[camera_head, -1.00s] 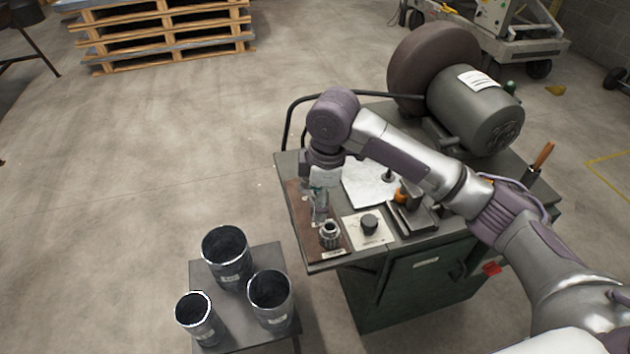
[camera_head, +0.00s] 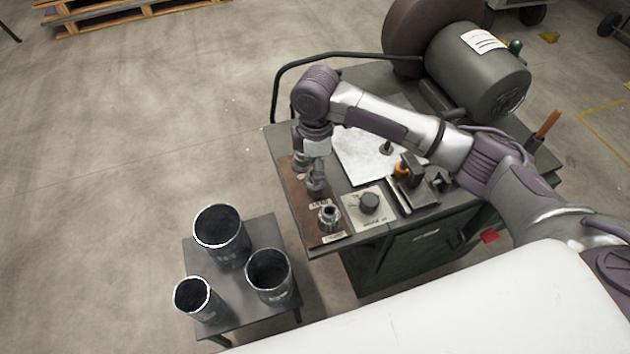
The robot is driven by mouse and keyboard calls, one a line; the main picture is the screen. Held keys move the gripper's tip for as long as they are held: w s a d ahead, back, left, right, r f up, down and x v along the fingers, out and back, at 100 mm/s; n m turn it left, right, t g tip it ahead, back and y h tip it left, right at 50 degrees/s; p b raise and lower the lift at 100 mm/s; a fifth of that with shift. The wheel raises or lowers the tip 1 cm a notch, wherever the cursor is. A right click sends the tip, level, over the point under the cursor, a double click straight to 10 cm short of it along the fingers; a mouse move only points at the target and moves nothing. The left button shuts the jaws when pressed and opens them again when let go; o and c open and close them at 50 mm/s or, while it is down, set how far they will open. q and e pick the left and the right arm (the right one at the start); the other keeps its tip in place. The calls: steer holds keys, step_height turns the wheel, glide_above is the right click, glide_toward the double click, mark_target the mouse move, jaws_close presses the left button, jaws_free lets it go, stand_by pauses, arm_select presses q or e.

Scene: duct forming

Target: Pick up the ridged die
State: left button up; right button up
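The ridged die (camera_head: 328,216) is a small grey metal piece with a ribbed side and an open top. It stands upright on a brown board (camera_head: 300,216) at the left front of the green workbench. My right gripper (camera_head: 316,188) points down over the same board, just behind the die and apart from it. Its fingers are small and partly blurred, so I cannot tell how far they are open. Nothing shows between them. My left gripper is not in view.
A dark round knob-like piece (camera_head: 370,203) sits on a light plate right of the die. Clamping tools (camera_head: 412,186) and a white sheet (camera_head: 362,158) lie beyond. A large motor (camera_head: 478,68) stands at the back. Three dark cylinders (camera_head: 220,236) stand on a low table at left.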

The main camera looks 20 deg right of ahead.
steer(key=shift+f+p, duration=0.4)
steer(key=shift+f, duration=2.25)
jaws_close()
